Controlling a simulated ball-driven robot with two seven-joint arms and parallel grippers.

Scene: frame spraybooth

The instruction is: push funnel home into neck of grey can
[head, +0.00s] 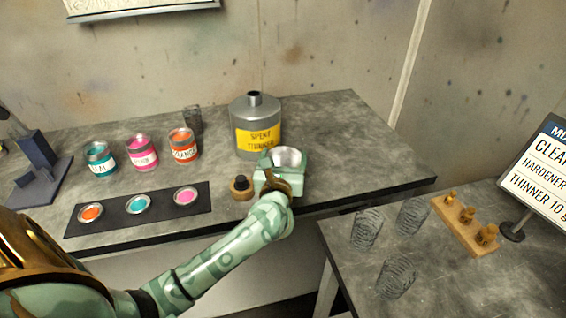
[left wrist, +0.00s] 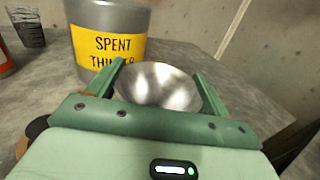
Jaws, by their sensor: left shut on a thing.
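The grey can (head: 243,108) stands upright on the table, with a yellow label reading "SPENT THINNER" and an open dark neck on top. In the left wrist view the can (left wrist: 84,62) shows just beyond my fingers, its top cut off. My left gripper (head: 279,165) is shut on the metal funnel (head: 289,157), in front of the can and lower than its neck. In the left wrist view the funnel's shiny bowl (left wrist: 158,86) sits between the two green fingers, mouth up. Its spout is hidden. My right gripper is not in view.
A small wooden piece with a black knob (head: 241,186) stands left of my gripper. Paint cans (head: 142,153) and a dark strip with lids (head: 138,208) lie further left. Wire coils (head: 366,230) and a wooden peg block (head: 466,224) are on the right table.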

